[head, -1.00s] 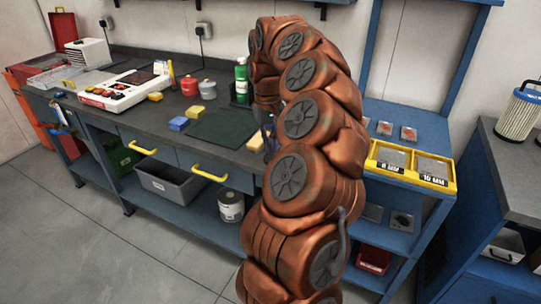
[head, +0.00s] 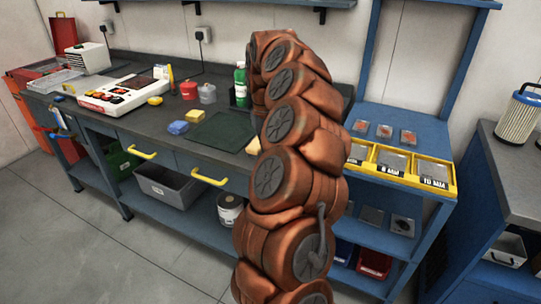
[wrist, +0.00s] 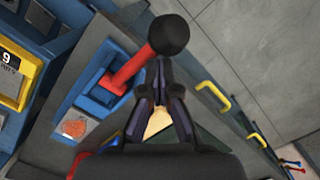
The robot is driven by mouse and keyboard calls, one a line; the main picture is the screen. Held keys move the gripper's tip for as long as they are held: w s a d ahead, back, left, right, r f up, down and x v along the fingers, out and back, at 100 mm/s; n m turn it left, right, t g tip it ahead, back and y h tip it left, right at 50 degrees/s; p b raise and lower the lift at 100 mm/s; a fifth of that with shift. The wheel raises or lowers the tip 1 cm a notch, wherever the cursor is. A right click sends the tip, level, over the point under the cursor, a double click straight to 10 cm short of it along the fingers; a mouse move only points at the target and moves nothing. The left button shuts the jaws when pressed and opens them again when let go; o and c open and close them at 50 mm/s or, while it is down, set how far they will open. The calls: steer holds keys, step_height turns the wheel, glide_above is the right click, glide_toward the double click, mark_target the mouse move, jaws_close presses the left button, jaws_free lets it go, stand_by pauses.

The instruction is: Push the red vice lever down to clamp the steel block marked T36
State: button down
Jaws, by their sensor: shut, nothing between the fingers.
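In the wrist view the red lever (wrist: 128,70) slants up to a black ball knob (wrist: 168,35). Its lower end meets a blue vice body (wrist: 97,92). My gripper (wrist: 159,66) is shut and empty, its dark fingertips just below the knob and beside the lever; I cannot tell whether they touch. I cannot make out the steel block marked T36 or its marking. In the head view my arm hides the gripper, the vice and the lever.
The workbench (head: 105,115) holds a green mat (head: 222,132), sponges, a green bottle (head: 240,84) and a white-and-red device (head: 125,93). At right a blue shelf unit (head: 425,130) carries a yellow tray (head: 452,177) and several small plates. Yellow drawer handles (head: 208,178) project from the bench front.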

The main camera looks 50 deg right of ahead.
steer(key=shift+w+r, duration=0.3)
steer(key=shift+w, duration=0.1)
steer(key=shift+r, duration=0.1)
step_height(320, 180, up, 7)
steer(key=shift+w+d, duration=0.25)
steer(key=shift+w, duration=0.1)
steer(key=shift+a+r, duration=0.1)
stand_by(0.7)
